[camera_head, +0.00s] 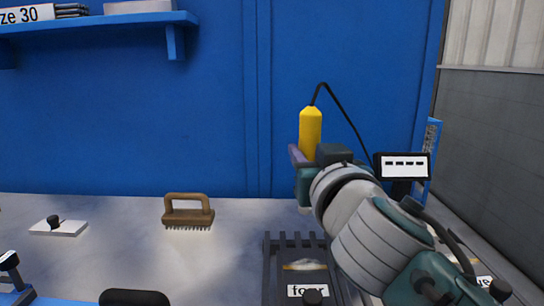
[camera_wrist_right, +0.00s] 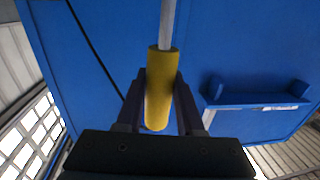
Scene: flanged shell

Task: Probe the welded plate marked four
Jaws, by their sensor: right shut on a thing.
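My right gripper (camera_head: 304,158) is shut on a yellow probe (camera_head: 310,130) and holds it upright above the bench. The wrist view shows the probe's yellow handle (camera_wrist_right: 160,90) between the two dark fingers, with a grey rod extending from one end. A black cable runs from the probe to a small meter (camera_head: 404,166) with dashes on its screen. A plate marked "four" (camera_head: 303,267) lies in a dark slotted rack (camera_head: 270,270) below and in front of the gripper, apart from the probe. My arm covers the rack's right side. My left gripper is not visible.
A wooden brush (camera_head: 188,212) and a white plate with a black knob (camera_head: 60,228) lie on the bench (camera_head: 120,255) to the left. A blue shelf (camera_head: 100,22) hangs upper left. A partly hidden label ending in "ve" (camera_head: 484,282) shows at lower right.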

